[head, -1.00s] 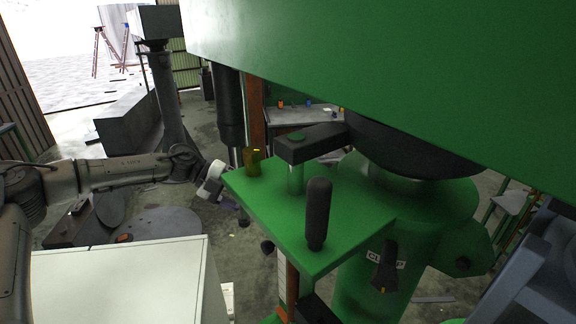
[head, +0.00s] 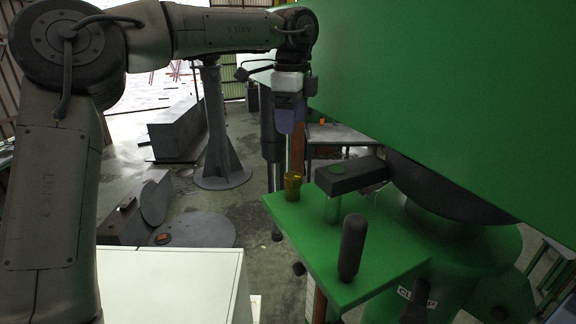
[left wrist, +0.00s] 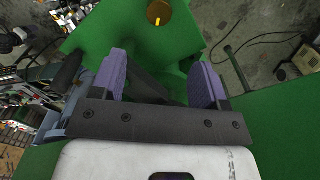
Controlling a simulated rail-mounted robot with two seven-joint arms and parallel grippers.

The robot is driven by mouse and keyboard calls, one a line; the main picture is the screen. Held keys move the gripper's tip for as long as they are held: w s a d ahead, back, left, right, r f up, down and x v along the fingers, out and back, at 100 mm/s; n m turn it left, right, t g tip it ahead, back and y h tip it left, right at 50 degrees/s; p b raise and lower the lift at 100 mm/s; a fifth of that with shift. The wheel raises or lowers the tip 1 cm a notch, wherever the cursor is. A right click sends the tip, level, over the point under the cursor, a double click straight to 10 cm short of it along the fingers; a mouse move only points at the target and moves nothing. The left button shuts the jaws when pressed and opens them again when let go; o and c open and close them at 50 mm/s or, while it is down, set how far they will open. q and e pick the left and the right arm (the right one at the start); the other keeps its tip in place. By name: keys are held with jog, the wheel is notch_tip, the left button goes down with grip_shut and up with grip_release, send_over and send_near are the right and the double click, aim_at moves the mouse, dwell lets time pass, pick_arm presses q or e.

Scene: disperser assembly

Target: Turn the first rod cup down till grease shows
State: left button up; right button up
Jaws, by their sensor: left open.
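The first rod cup (head: 292,186) is a small brass-yellow cup standing upright at the left corner of the green plate (head: 340,262). In the left wrist view the cup (left wrist: 159,12) shows at the top edge, with a bright yellow mark on it. My left gripper (head: 291,128) points down above and slightly behind the cup, apart from it. Its two purple fingers (left wrist: 160,80) are spread with nothing between them. Whether grease shows at the cup cannot be made out. My right gripper is not in view.
A large green housing (head: 430,90) fills the upper right, close beside my left wrist. A black upright handle (head: 352,247) and a dark block (head: 350,176) rise from the plate. A white cabinet top (head: 170,275) lies at lower left.

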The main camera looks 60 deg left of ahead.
aim_at(293, 176)
pick_arm(q)
notch_tip(293, 176, down, 14)
jog(key=p, duration=0.2)
jog(key=shift+d+r+p, duration=0.15)
jog(key=shift+r+p, duration=0.1)
jog(key=shift+p, duration=0.1)
jog(key=shift+c, duration=0.3)
